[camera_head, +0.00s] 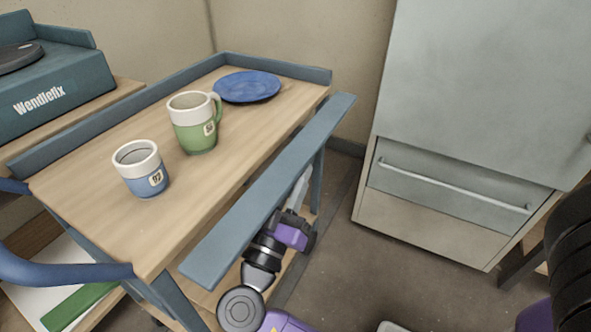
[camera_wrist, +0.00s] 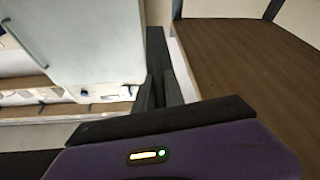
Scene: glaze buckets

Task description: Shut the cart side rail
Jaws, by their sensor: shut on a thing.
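The cart (camera_head: 215,205) has a wooden top with low blue-grey rails along its left and far sides. Its right side rail (camera_head: 275,185) is a long flat blue-grey bar standing out from the right edge, with a gap between it and the top along the near part. My gripper (camera_head: 300,190) is at the rail's outer side, about midway along it, partly hidden by the rail in the head view. In the wrist view my gripper's dark fingers (camera_wrist: 160,92) are close together on the rail; the contact itself is hard to make out.
On the cart top stand a blue-and-white cup (camera_head: 145,180), a green-and-white mug (camera_head: 195,135) and a blue plate (camera_head: 246,86). A grey cabinet (camera_head: 455,185) with a drawer handle stands at right, with a strip of floor between. A machine (camera_head: 55,85) sits on a bench at left.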

